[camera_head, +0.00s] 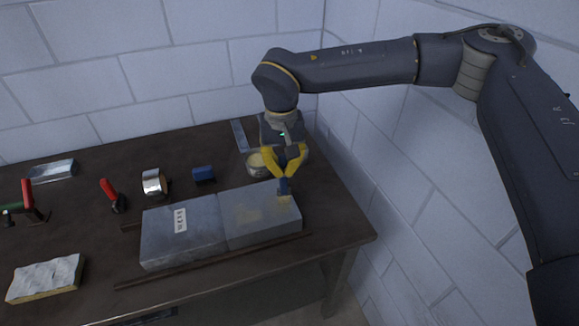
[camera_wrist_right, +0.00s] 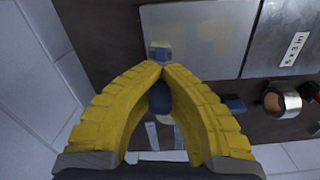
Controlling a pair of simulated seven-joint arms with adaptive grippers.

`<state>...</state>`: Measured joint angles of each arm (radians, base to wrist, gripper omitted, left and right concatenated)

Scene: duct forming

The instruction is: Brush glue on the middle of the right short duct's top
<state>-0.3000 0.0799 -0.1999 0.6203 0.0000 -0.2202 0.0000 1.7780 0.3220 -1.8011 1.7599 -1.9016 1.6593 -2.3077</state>
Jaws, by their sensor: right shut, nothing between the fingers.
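Two grey short ducts lie end to end on the table. The left one (camera_head: 182,232) carries a white label; the right one (camera_head: 255,216) has a slightly tan top. In the right wrist view the right duct (camera_wrist_right: 205,38) is at top centre and the labelled one (camera_wrist_right: 280,30) at top right. My right gripper (camera_head: 284,178) is shut over the right duct's far right part, its yellow fingers pointing down. A small blue piece with a pale tip, perhaps the brush (camera_head: 284,188), shows at the fingertips. How it is held is unclear. A round pot (camera_head: 256,166) stands behind the duct, partly hidden.
Behind the ducts are a blue block (camera_head: 204,174), a tape roll (camera_head: 154,183) and a red-handled tool (camera_head: 108,190). A wrapped slab (camera_head: 45,278) lies front left. Thin dark bars run along the ducts. A white brick wall (camera_head: 400,170) stands close on the right.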

